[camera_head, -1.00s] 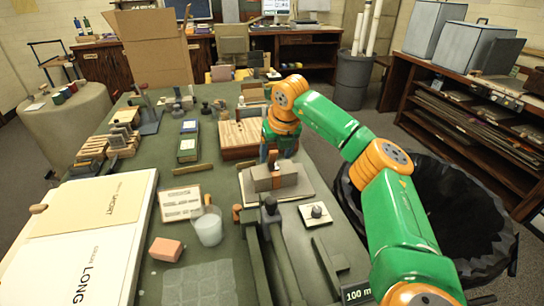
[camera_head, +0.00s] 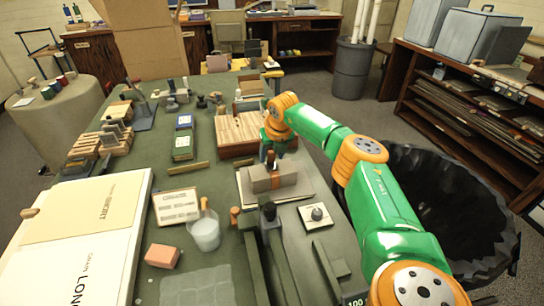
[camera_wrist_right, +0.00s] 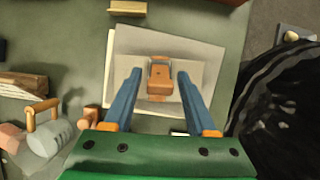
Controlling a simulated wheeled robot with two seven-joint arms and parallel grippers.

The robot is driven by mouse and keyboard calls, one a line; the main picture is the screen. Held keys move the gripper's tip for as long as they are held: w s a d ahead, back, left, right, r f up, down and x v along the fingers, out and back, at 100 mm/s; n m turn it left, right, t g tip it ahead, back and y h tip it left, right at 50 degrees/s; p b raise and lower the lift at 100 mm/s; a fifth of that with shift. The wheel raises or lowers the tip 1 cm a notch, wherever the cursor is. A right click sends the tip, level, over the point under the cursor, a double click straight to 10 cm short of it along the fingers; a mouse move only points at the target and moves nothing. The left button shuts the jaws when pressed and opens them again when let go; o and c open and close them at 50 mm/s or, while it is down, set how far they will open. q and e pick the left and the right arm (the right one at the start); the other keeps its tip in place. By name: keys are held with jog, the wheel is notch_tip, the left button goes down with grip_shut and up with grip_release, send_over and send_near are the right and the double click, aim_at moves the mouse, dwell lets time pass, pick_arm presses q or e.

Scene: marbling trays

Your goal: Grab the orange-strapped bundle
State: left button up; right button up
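The orange-strapped bundle (camera_head: 288,178) is a grey-brown block with an orange band around its middle. It lies on pale flat sheets (camera_head: 304,192) on the green table. In the right wrist view the bundle (camera_wrist_right: 160,82) shows between two blue fingers, its orange band roughly centred. My right gripper (camera_head: 270,152) is just behind and above the bundle in the head view, pointing down. In the wrist view the right gripper (camera_wrist_right: 158,74) is open, with a finger on each side of the band. I cannot tell whether it touches the bundle. My left gripper is not in view.
A wooden slatted block (camera_head: 238,128) stands behind the bundle. A cup (camera_head: 206,232), a pink block (camera_head: 162,256) and a lettered card (camera_head: 176,206) lie to the left. Dark bars (camera_head: 256,262) lie in front. A black bin (camera_head: 440,190) stands right of the table.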

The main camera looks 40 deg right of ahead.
grip_shut()
dwell(1.2)
